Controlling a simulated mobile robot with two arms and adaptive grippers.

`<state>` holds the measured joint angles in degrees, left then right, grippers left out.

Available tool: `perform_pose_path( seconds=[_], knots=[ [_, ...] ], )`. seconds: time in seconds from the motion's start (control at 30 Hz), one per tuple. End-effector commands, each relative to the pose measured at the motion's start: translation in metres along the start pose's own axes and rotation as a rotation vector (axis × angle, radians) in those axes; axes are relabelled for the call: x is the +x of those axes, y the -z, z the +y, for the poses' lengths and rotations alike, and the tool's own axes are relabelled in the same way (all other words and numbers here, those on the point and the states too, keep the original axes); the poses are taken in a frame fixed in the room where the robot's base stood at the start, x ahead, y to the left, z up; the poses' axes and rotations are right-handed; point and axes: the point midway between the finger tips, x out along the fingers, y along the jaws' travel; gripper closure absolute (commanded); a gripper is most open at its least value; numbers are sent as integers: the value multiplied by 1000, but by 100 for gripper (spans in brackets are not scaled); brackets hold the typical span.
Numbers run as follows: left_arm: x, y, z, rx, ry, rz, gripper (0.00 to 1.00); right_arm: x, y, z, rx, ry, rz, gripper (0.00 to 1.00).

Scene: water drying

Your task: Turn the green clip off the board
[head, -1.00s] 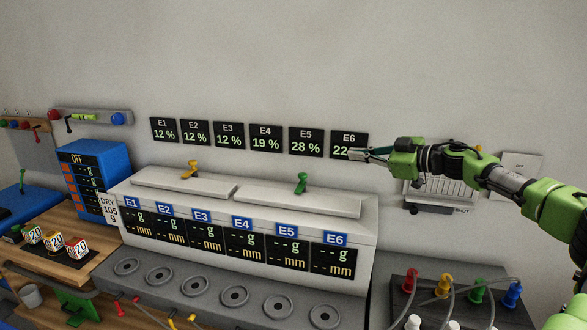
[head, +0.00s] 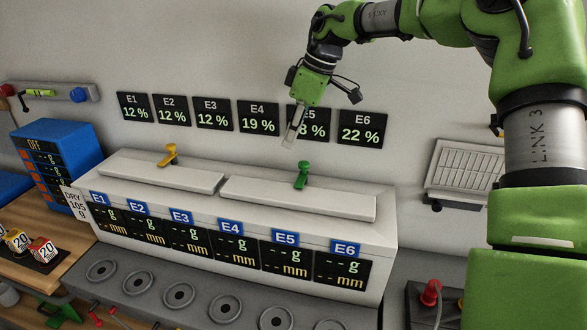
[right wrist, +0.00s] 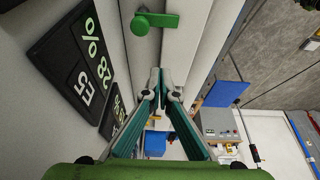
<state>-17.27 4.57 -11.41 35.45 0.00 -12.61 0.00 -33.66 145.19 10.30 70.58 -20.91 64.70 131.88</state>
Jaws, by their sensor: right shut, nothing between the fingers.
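The green clip (head: 302,175) stands on the right-hand white board (head: 298,200) on top of the long white unit. In the right wrist view the green clip (right wrist: 150,21) shows at the top, beyond the fingertips, with its arm turned to the right. My right gripper (head: 288,143) points down above and slightly left of the clip, apart from it, in front of the E5 display. In the right wrist view its fingertips (right wrist: 158,75) are together with nothing between them. My left gripper is not in view.
A yellow clip (head: 169,155) stands on the left-hand white board (head: 150,172). Black percentage displays (head: 362,129) hang on the wall behind. A blue box (head: 58,160) stands at left, and a white vented panel (head: 466,168) is on the wall at right.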

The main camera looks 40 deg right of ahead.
Motion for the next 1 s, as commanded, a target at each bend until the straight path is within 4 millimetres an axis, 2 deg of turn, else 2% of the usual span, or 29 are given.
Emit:
perform_pose_path(
  seconds=[0.17, 0.27, 0.37, 0.73, 0.83, 1.0],
  knots=[
    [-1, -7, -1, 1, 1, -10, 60, 2, 0, 0, 0, 0, 1, 100],
    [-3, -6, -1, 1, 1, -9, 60, 9, 0, 0, -1, 2, -1, 100],
    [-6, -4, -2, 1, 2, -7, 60, 24, -1, 0, -1, 3, -1, 100],
    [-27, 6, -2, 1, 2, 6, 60, 100, 0, 0, 0, 3, 0, 100],
    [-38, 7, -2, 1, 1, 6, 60, 89, -14, 1, 2, 1, 6, 100],
    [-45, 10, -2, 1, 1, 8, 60, 86, -32, 1, 1, -1, 4, 100]
  ],
)
